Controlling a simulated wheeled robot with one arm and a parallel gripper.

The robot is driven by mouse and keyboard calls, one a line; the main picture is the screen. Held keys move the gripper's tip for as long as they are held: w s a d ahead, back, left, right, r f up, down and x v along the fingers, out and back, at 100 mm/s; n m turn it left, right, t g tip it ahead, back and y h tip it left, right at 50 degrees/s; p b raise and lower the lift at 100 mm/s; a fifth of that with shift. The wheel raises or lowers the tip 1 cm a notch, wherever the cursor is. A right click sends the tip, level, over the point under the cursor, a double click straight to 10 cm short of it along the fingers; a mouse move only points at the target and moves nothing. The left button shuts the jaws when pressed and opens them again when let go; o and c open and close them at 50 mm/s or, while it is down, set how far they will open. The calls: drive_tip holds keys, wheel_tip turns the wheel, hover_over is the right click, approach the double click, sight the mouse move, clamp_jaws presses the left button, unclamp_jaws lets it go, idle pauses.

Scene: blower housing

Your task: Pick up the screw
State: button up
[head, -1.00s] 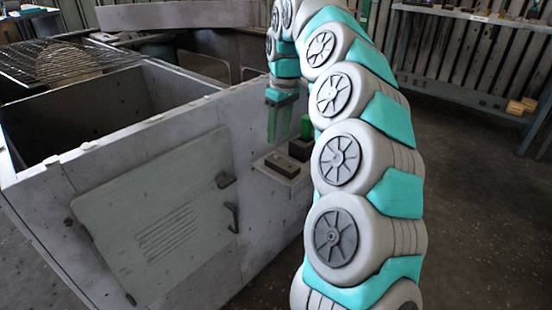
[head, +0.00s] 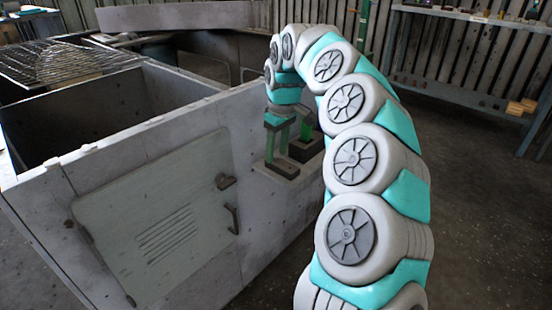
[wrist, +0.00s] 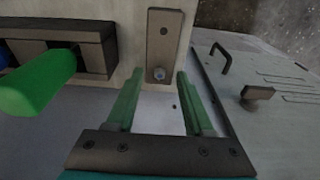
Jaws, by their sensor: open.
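In the wrist view the screw (wrist: 159,75) is a small grey metal head at the near end of a dark grey plate (wrist: 165,40) on a pale ledge. It shows in the gap between the two green fingertips of my gripper (wrist: 158,76), with space on both sides. My gripper is open and holds nothing. Whether the fingertips are level with the screw I cannot tell. In the head view my gripper (head: 276,155) points down over the small ledge (head: 290,177) on the side of the grey housing; the screw cannot be made out there.
A green cylinder (wrist: 40,82) stands out from a dark block (wrist: 95,48) left of my fingers. The housing wall has a door panel with a handle (head: 231,217) and a latch. A workbench (head: 470,100) stands at the back right. The floor between is clear.

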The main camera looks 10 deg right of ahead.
drive_tip(key=shift+f, duration=0.2)
idle(0.3)
clamp_jaws()
idle(0.3)
